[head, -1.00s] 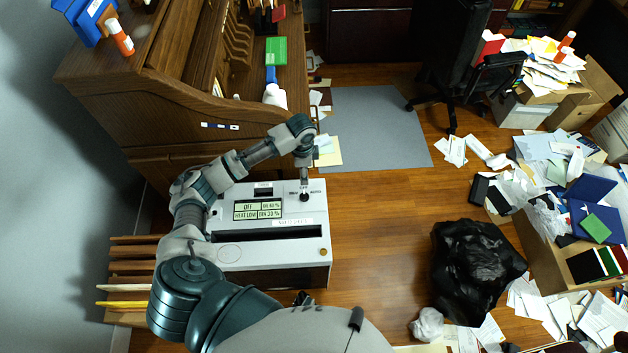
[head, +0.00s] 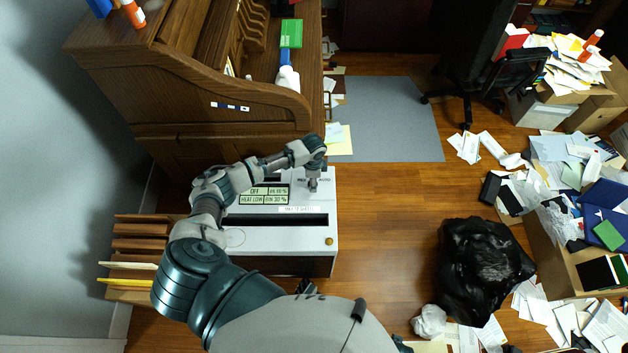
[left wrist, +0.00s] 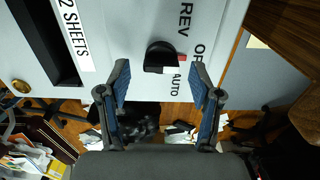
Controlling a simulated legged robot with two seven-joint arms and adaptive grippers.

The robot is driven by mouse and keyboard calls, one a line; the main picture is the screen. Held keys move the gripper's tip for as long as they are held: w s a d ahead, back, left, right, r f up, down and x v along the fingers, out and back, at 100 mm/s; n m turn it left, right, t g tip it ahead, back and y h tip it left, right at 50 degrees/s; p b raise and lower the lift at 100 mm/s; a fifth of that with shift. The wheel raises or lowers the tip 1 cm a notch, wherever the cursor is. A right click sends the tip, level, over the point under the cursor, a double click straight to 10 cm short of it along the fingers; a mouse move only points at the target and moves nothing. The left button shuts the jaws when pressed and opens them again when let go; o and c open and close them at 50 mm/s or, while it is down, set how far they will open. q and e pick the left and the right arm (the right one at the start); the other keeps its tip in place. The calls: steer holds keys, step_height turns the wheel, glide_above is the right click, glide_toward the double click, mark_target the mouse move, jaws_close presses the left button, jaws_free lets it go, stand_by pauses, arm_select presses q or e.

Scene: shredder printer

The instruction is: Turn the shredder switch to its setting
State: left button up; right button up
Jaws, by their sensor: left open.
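The shredder (head: 275,240) has a white top with a long dark slot and a display that reads OFF on its first line. Its switch is a black knob (left wrist: 158,56) in the left wrist view, with a small red mark at its right side and the labels REV, AUTO and a partly hidden OF nearby. My left gripper (left wrist: 160,78) is open, its two blue-padded fingers on either side of the knob, with a visible gap on each side. In the head view my left gripper (head: 313,187) covers the knob from above.
A wooden roll-top desk (head: 190,90) stands just behind the shredder. A wooden slatted rack (head: 135,245) is at its left. A black bag (head: 482,270) lies on the floor to the right, near boxes with strewn papers. The floor between is clear.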

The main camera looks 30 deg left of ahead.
arm_select(q)
steer(key=shift+a+f, duration=0.35)
steer(key=shift+f, duration=0.1)
arm_select(e)
steer(key=shift+w+a+r, duration=0.15)
steer(key=shift+a+r, duration=0.1)
steer(key=shift+a, duration=0.05)
arm_select(q)
steer(key=shift+d+r, duration=0.15)
steer(key=shift+d, duration=0.1)
steer(key=c, duration=1.1)
arm_select(e)
steer(key=shift+d, duration=0.25)
arm_select(q)
steer(key=shift+m, duration=0.4)
steer(key=shift+c, duration=0.2)
steer(key=shift+m+p, duration=0.4)
steer(key=shift+m, duration=0.1)
steer(key=shift+a+m+p, duration=0.1)
steer(key=shift+m+p, duration=0.35)
steer(key=shift+m, duration=1.75)
steer(key=m, duration=0.3)
steer(key=shift+w+p, duration=0.1)
steer(key=shift+p, duration=0.2)
steer(key=shift+m, duration=1.4)
arm_select(e)
steer(key=s+f, duration=0.4)
steer(key=shift+s+d, duration=0.3)
